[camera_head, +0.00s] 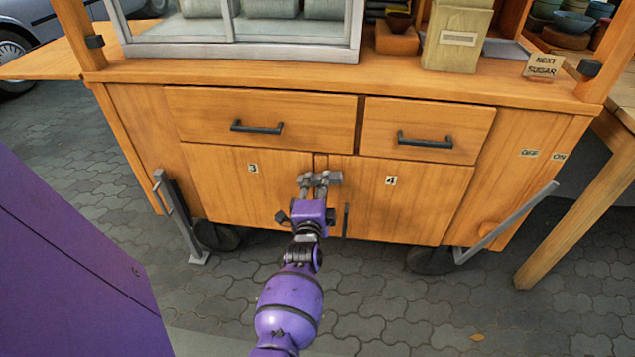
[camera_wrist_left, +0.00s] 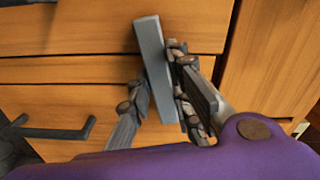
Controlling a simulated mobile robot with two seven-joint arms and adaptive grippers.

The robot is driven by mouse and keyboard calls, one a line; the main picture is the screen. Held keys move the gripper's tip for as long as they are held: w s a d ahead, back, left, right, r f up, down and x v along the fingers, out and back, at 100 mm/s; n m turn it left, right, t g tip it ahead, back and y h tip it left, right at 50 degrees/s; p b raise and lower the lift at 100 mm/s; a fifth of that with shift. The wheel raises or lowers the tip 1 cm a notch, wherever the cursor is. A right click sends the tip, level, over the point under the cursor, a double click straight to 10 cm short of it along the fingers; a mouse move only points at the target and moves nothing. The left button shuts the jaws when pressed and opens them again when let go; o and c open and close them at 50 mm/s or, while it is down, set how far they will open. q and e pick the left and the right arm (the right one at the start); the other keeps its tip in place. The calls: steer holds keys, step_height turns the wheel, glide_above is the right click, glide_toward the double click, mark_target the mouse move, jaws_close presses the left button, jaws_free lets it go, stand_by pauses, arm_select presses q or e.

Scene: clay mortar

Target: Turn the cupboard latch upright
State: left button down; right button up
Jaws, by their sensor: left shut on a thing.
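The cupboard latch (camera_wrist_left: 153,55) is a flat grey bar. In the left wrist view it stands between my left gripper's fingers, leaning slightly. That view is turned relative to the head view, where the latch (camera_head: 336,178) appears to lie roughly level across the seam between doors 3 and 4. My left gripper (camera_head: 319,181) reaches it from the front and is shut on it; in the wrist view the fingers (camera_wrist_left: 163,98) press on both sides. The fingers hide part of the latch and its pivot. My right gripper is not in view.
Door 3 (camera_head: 225,185) and door 4 (camera_head: 420,205) look closed below two shut drawers with dark handles. A dark vertical door handle (camera_head: 346,220) is close by the gripper. Grey metal bars (camera_head: 180,220) (camera_head: 510,220) stand out at both cart sides. Paving in front is open.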

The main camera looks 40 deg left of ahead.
arm_select(q)
steer(key=n+p, duration=0.1)
steer(key=n, duration=0.2)
steer(key=shift+n, duration=0.4)
steer(key=n+p, duration=0.1)
steer(key=n, duration=0.2)
steer(key=shift+n, duration=0.3)
steer(key=n+p, duration=0.1)
steer(key=n, duration=0.3)
steer(key=shift+d, duration=0.1)
steer(key=shift+f+n+p, duration=0.1)
steer(key=shift+n+p, duration=0.2)
steer(key=shift+n, duration=1.7)
steer(key=c, duration=1.6)
jaws_free()
